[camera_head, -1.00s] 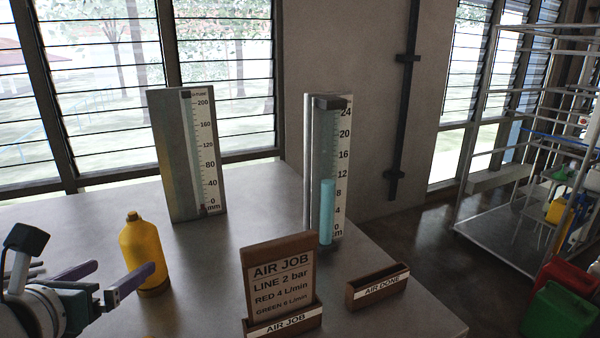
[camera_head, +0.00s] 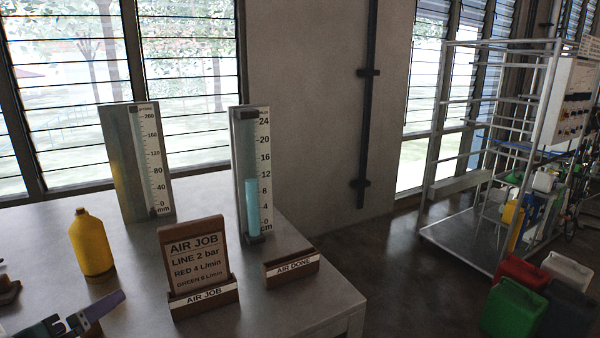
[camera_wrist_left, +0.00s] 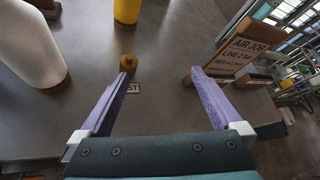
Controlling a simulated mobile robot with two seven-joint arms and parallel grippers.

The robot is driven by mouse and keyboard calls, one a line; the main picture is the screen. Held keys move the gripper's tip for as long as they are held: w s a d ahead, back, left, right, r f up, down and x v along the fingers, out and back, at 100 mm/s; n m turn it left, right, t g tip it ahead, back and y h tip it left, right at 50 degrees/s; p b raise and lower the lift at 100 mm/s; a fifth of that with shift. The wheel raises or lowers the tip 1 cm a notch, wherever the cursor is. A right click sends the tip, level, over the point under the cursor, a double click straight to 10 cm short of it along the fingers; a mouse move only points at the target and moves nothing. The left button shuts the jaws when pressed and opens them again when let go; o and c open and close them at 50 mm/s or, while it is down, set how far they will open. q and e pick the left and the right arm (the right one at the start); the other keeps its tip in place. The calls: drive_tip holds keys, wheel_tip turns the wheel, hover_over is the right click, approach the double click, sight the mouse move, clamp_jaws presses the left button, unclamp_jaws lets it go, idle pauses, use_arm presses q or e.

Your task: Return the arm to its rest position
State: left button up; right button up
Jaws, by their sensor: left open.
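My left gripper (camera_head: 90,308) is at the bottom left of the head view, low over the near part of the grey table (camera_head: 330,290). In the left wrist view the gripper (camera_wrist_left: 161,76) has its two purple fingers wide apart with nothing between them. A small brass-coloured piece (camera_wrist_left: 128,64) stands on the table beyond the left fingertip, near a partly hidden label (camera_wrist_left: 133,88). The AIR JOB card (camera_head: 194,252) stands upright in its wooden holder (camera_head: 205,298), right of the gripper and apart from it. My right gripper is not in view.
A yellow bottle (camera_head: 90,245) stands behind the gripper. A white cylinder (camera_wrist_left: 30,45) is left in the wrist view. Two scale gauges (camera_head: 137,160) (camera_head: 252,185) stand at the back. The AIR DONE holder (camera_head: 291,268) is empty near the right edge. Jerrycans (camera_head: 513,307) stand on the floor.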

use_arm(q)
drive_tip(key=s+d+r+n+g+h+p, duration=0.1)
drive_tip(key=s+d+n+g, duration=0.3)
drive_tip(key=s+n, duration=0.6)
drive_tip(key=s+d+r+n+g+h+p, duration=0.1)
drive_tip(key=s+d+n+g, duration=0.3)
drive_tip(key=s+n, duration=0.7)
drive_tip(key=d+n, duration=0.2)
drive_tip(key=n, duration=0.2)
drive_tip(key=shift+s+d+r+h, duration=0.15)
drive_tip(key=shift+d+r+h, duration=0.1)
drive_tip(key=shift+r+h, duration=0.15)
